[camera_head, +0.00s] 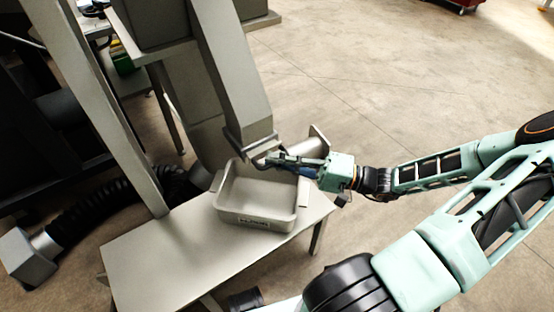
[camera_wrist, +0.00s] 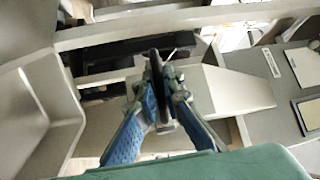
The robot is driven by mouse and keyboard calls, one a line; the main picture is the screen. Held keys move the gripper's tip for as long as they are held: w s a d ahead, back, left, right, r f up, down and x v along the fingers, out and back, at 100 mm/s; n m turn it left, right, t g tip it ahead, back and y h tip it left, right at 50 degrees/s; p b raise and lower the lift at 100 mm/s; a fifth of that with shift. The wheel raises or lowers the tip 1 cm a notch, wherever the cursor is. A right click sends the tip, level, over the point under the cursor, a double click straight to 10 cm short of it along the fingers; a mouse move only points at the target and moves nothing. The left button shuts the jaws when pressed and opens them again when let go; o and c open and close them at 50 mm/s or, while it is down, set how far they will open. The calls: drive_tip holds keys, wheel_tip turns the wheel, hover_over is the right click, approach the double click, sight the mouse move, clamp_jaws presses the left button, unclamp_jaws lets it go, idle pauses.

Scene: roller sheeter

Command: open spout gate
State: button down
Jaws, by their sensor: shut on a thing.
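A grey spout (camera_head: 232,75) slopes down from the machine, and its lower mouth (camera_head: 250,136) hangs above a grey bin. My gripper (camera_head: 272,160) reaches in from the right to just under the mouth. In the wrist view my gripper (camera_wrist: 163,90) is shut on a thin dark bar (camera_wrist: 156,65), which looks like the spout gate's handle. The gate itself is mostly hidden, and I cannot tell how far it is open.
The grey bin (camera_head: 227,214), with a label on its front, stands on a light grey bench (camera_head: 150,262) directly below. A grey post (camera_head: 112,110) rises at the left, with a black corrugated hose (camera_head: 85,212) behind it. The floor at the upper right (camera_head: 400,80) is clear.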

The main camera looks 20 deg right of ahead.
drive_tip(key=shift+s+d, duration=0.1)
drive_tip(key=shift+s, duration=0.05)
drive_tip(key=s+d+p, duration=0.2)
drive_tip(key=s, duration=0.5)
drive_tip(key=shift+d, duration=0.15)
drive_tip(key=c, duration=2)
unclamp_jaws()
drive_tip(key=shift+c, duration=0.2)
drive_tip(key=v, duration=1.2)
